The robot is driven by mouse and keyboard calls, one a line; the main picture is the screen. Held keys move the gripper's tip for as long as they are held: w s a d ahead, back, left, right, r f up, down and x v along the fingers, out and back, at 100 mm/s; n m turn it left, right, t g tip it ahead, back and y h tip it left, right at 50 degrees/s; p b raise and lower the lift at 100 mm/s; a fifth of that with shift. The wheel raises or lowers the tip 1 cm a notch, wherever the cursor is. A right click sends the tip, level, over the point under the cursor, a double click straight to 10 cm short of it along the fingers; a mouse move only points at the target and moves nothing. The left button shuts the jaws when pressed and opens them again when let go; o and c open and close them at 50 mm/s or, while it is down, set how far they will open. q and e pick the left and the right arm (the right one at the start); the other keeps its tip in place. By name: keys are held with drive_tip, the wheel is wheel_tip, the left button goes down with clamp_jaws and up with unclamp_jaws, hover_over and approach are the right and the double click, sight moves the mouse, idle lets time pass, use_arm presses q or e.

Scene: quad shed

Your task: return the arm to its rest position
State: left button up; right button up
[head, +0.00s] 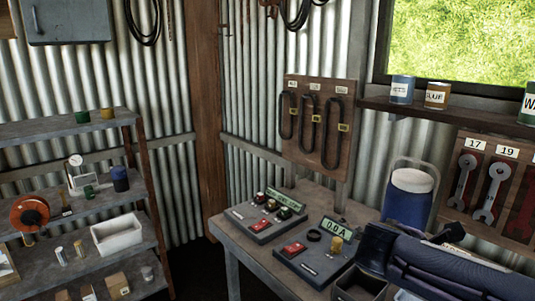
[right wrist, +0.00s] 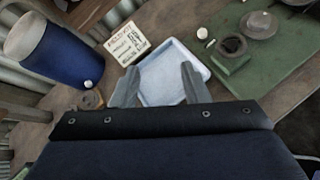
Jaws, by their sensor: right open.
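My right gripper (right wrist: 158,85) shows in the right wrist view with its two grey fingers apart and nothing between them. The fingers are over the near part of a pale blue-white tray (right wrist: 165,75) on the wooden bench; no object shows in the tray. I cannot tell the height of the fingertips above it. In the head view my dark right arm reaches in from the lower right, over the bench, and its fingertips cannot be made out. My left gripper is not in the head view.
A blue cooler (head: 408,195) stands on the bench (head: 315,200) behind my arm. Control boxes (head: 265,217) and a meter box (head: 318,255) sit left of it. A wrench board (head: 490,180) hangs right. A green mat (right wrist: 245,85) with metal parts lies right of the tray.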

drive_tip(key=s+a+f+m+g+y, duration=0.2)
drive_tip(key=s+f+m+y, duration=0.6)
drive_tip(key=s, duration=0.4)
drive_tip(key=s+a+f+m+t+y, duration=0.3)
drive_tip(key=s+a+m+y, duration=0.3)
drive_tip(key=a+m, duration=0.5)
drive_tip(key=shift+s+f+m+y, duration=0.4)
drive_tip(key=shift+s+m, duration=0.1)
drive_tip(key=shift+s, duration=0.3)
drive_tip(key=shift+d, duration=0.1)
drive_tip(key=shift+c, duration=0.5)
